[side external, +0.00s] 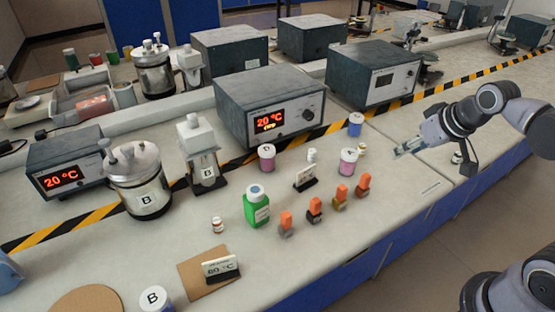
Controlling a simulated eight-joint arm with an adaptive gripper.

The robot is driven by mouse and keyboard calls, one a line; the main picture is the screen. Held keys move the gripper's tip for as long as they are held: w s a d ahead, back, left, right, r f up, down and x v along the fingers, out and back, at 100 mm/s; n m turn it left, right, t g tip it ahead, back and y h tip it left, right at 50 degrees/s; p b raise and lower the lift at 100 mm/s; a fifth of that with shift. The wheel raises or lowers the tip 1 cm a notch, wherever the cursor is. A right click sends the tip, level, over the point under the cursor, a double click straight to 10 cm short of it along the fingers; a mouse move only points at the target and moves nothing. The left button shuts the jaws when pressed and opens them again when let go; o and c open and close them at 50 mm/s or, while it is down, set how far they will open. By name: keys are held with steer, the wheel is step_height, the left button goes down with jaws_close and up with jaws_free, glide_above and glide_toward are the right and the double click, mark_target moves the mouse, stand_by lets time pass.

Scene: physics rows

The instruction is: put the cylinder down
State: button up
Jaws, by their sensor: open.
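My gripper (400,151) is at the right end of the bench, low over the pale top with its fingers pointing left. It is open, and I see nothing between its fingers. I cannot tell which of these is the task's cylinder. The gap between the fingertips and the bench is too small to judge.
Orange-topped pieces (315,210) stand in a row near the front edge. A green bottle (256,207), small vials, a card holder (305,178) and a metal vessel (136,181) share the bench top (400,207). A heater box (270,107) stands behind striped tape.

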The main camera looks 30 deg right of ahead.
steer(key=s+a+f+n+y, duration=0.1)
steer(key=s+a, duration=0.2)
steer(key=a, duration=0.3)
steer(key=shift+n+t, duration=0.3)
steer(key=shift+n, duration=0.1)
steer(key=shift+o, duration=0.5)
steer(key=shift+d, duration=0.1)
